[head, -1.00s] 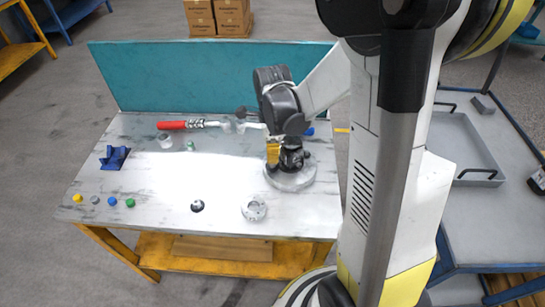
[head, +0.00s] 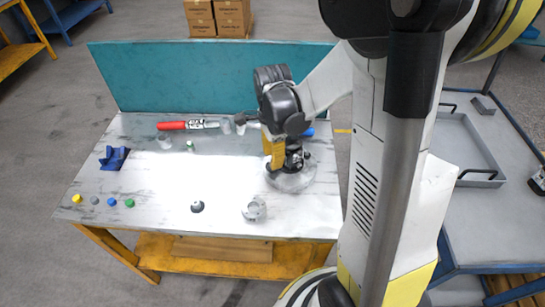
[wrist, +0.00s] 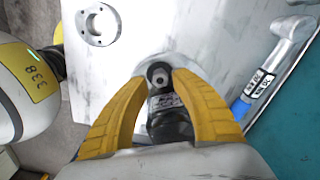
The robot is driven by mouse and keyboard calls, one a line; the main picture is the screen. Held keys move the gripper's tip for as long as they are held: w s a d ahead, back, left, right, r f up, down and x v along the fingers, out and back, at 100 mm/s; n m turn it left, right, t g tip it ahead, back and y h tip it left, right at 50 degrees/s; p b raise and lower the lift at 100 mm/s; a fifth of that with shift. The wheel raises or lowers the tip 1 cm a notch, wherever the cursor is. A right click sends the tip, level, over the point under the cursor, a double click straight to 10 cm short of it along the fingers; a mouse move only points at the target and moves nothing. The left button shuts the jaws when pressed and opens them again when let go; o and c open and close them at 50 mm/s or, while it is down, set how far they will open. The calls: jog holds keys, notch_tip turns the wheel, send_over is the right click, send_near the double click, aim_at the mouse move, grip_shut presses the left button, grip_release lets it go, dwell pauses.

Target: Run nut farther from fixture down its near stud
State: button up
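My gripper (wrist: 160,77) points down over the right part of the table, at a dark upright part (head: 294,161) on a round grey base (head: 290,181). In the wrist view its two yellow fingers stand on either side of a dark body (wrist: 168,122) with a small grey, nut-like piece (wrist: 158,75) in a dark surround between the fingertips. Whether the fingertips touch it I cannot tell. The studs, and which nut is the farther one, cannot be made out; fingers and wrist cover much of the assembly.
A red-handled wrench (head: 188,125) lies at the back of the table. A grey flanged ring (head: 254,209), a dark knob-like part (head: 197,206), a blue block (head: 114,158) and several coloured caps (head: 112,201) stand clear of my gripper. A teal panel (head: 200,78) rises behind the table.

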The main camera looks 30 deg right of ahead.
jog(key=n, duration=0.6)
dwell(0.4)
grip_shut()
grip_release()
jog(key=shift+r+p, duration=1.15)
jog(key=shift+r, duration=0.65)
jog(key=o, duration=0.6)
